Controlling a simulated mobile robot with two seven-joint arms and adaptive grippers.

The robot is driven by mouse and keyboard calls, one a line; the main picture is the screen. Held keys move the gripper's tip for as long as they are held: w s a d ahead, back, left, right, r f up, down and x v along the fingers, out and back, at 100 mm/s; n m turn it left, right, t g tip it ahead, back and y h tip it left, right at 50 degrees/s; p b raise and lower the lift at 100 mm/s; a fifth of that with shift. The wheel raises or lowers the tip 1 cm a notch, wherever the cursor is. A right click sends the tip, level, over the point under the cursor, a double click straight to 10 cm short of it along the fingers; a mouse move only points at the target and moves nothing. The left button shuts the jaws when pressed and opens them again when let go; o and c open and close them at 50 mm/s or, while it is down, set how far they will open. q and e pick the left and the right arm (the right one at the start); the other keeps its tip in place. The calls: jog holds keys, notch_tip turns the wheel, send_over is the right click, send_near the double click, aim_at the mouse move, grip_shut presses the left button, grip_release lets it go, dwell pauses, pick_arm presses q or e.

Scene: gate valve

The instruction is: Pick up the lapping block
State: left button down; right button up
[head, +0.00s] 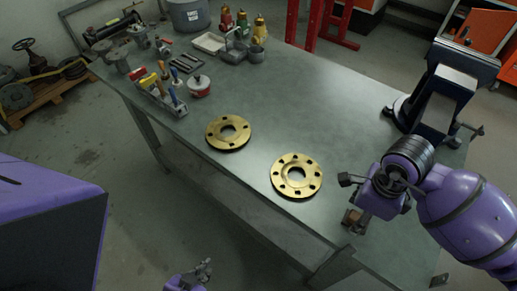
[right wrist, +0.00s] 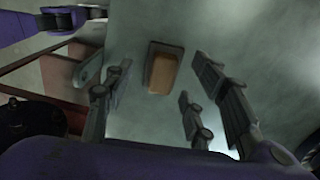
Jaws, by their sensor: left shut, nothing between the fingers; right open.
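The lapping block is a small brown block (right wrist: 161,73) with a darker grey border along one side. In the right wrist view it lies between the fingers' lines of reach, with visible gaps on both sides. In the head view a brown block (head: 352,216) shows near the table's front edge, partly hidden by my right gripper (head: 349,200). My right gripper is open and empty above the table; its fingers also show in the right wrist view (right wrist: 155,95). My left gripper (head: 205,268) is shut and empty, low in front of the table.
Two brass flanges (head: 228,132) (head: 297,175) lie left of my right gripper on the grey-green table (head: 300,105). A dark vise (head: 440,100) stands behind my right arm. The table's middle is clear.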

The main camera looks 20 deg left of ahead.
jog(key=shift+f, duration=1.1)
grip_shut()
jog(key=shift+r, duration=0.55)
notch_tip(320, 180, up, 2)
jog(key=shift+a+r, duration=0.1)
jog(key=shift+r, duration=0.15)
jog(key=s+a+r, duration=0.7)
jog(key=s+r, duration=0.2)
jog(key=s, duration=0.3)
jog(key=shift+r, duration=0.25)
